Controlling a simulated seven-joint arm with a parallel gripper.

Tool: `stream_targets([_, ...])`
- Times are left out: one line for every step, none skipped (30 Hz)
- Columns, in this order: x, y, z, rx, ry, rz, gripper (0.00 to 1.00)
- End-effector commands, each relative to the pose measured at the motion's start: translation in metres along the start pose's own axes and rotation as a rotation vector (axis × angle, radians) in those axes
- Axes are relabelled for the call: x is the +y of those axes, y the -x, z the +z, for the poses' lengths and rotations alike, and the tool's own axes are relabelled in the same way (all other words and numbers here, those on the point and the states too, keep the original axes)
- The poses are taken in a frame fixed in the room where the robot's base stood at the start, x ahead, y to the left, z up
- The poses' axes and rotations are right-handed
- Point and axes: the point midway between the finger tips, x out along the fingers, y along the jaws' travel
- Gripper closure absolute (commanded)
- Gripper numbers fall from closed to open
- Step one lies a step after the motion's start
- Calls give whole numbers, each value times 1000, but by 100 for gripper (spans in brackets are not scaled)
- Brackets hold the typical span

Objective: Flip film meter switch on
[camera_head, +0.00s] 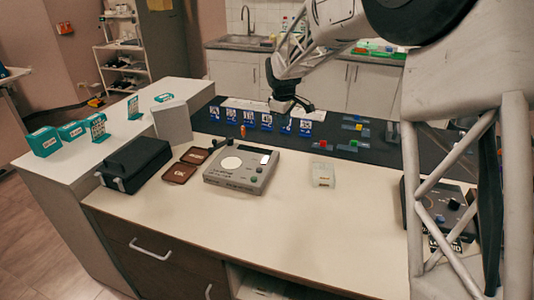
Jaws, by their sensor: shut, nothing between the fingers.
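A grey box-shaped device (212,177), which looks like the film meter, sits on the pale counter left of centre. It has a round white disc on top, a small pale display, a green knob or button and a dark knob. I cannot make out which part is its switch, or its position. My gripper (293,107) is shut and empty. It points down behind and to the right of the device in the picture, above the dark mat, apart from the device.
A row of blue-and-white cards (250,119) stands on the dark mat (375,152). A small pale box (323,174) sits right of the device. A black case (135,163) and brown folders (180,172) lie left. A dark box with a blue knob (454,203) is partly behind my arm. The front counter is clear.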

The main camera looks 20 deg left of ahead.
Motion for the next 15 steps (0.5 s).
stream_targets([1,-10,-16,-2,31,-3,100])
stream_targets([2,-15,-24,-2,47,-3,100])
stream_targets([3,-21,-34,-3,68,-4,100])
stream_targets([4,-25,-41,-3,84,-4,100])
stream_targets([4,-29,-48,-3,97,-4,100])
stream_targets([4,-34,-56,-4,114,-6,100])
stream_targets([5,-36,-61,-3,126,-5,100])
stream_targets([5,-39,-65,-3,136,-5,100])
stream_targets([5,-43,-70,-4,146,-6,100])
stream_targets([5,-45,-74,-4,153,-6,100])
stream_targets([5,-47,-76,-4,159,-7,100])
stream_targets([6,-48,-79,-4,165,-6,100])
stream_targets([6,-48,-81,-4,169,-6,100])
stream_targets([6,-49,-82,-4,172,-6,100])
stream_targets([6,-49,-83,-3,174,-6,100])
